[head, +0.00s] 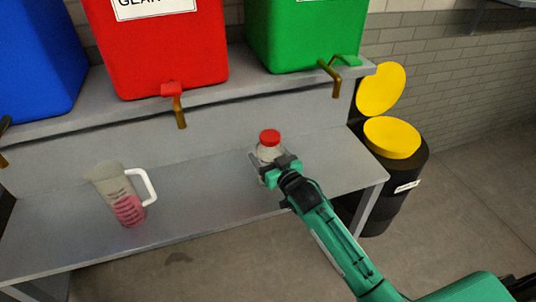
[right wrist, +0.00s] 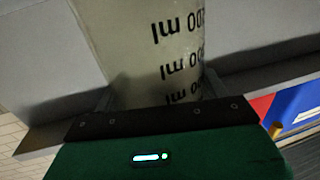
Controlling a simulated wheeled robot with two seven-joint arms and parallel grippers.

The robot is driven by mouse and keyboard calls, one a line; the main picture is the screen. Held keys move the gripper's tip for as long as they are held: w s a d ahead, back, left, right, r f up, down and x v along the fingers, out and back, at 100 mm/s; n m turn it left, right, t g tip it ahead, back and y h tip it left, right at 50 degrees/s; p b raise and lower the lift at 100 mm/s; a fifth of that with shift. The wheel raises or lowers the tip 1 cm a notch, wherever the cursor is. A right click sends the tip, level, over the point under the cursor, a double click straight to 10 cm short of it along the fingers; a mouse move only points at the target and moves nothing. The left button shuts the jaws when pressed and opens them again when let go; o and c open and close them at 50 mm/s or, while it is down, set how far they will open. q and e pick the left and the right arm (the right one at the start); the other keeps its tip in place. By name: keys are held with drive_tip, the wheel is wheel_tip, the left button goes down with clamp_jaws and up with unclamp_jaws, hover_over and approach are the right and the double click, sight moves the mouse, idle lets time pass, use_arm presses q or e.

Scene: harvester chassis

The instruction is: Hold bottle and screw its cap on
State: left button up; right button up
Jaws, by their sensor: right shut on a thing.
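A clear bottle (head: 267,152) stands on the grey bench, near its right end. A red cap (head: 269,136) sits on its top; I cannot tell how tightly. My right gripper (head: 272,166) is shut on the bottle's body from the front, hiding its lower part. In the right wrist view the bottle (right wrist: 150,45) fills the space between the fingers, with "ml" markings showing upside down. The cap is out of that view. My left gripper is not in view.
A jug (head: 124,193) with pink liquid stands on the bench (head: 205,190) at left. Red (head: 165,50), green (head: 305,35) and blue (head: 38,60) containers with taps sit on the raised shelf behind. A black bin (head: 402,170) with yellow lids stands right of the bench.

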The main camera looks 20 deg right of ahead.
drive_tip(key=shift+f, duration=0.15)
drive_tip(key=o, duration=1.9)
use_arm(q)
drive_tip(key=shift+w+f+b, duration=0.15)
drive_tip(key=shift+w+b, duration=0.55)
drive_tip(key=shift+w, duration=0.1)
use_arm(e)
drive_tip(key=v, duration=1.2)
drive_tip(key=shift+r, duration=0.25)
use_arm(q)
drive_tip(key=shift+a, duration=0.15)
